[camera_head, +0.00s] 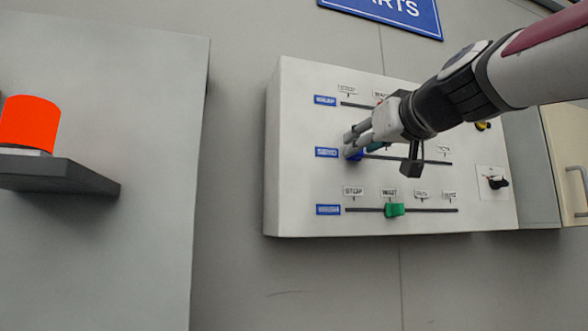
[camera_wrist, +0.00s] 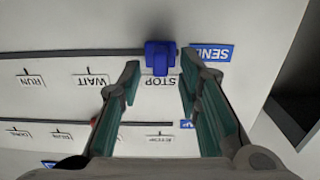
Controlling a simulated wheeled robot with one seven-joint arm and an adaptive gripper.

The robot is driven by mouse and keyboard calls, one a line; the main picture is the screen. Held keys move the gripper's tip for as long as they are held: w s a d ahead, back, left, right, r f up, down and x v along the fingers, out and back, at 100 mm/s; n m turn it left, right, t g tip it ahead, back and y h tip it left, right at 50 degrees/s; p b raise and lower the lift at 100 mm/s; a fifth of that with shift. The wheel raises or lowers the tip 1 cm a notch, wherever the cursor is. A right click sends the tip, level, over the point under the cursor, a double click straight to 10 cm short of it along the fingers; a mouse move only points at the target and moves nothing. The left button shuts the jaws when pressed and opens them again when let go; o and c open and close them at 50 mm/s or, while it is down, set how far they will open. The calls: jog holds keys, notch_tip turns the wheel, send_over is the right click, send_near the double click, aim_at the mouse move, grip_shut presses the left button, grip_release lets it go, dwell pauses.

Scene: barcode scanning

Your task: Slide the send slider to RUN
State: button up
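The send slider is a blue knob (camera_wrist: 160,56) on a dark horizontal track, beside the blue SEND label (camera_wrist: 211,52) and at the STOP mark (camera_wrist: 160,84). The RUN mark (camera_wrist: 31,80) is at the far left in the wrist view, past WAIT (camera_wrist: 91,80). My gripper (camera_wrist: 161,68) is open, its fingers on either side of the STOP mark and the knob lying between or just past the tips. Contact cannot be told. In the head view, my gripper (camera_head: 349,146) is at the left end of the SEND row and partly hides the blue knob (camera_head: 356,155).
The white panel (camera_head: 310,90) has slider rows above and below. The lower row has a green knob (camera_head: 394,210) at WAIT. A black rotary switch (camera_head: 498,183) is at right. An orange-red cylinder (camera_head: 30,124) stands on a grey shelf (camera_head: 70,176) at far left.

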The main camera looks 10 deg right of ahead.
jog(key=shift+w+a, duration=0.1)
jog(key=shift+w, duration=0.3)
grip_shut()
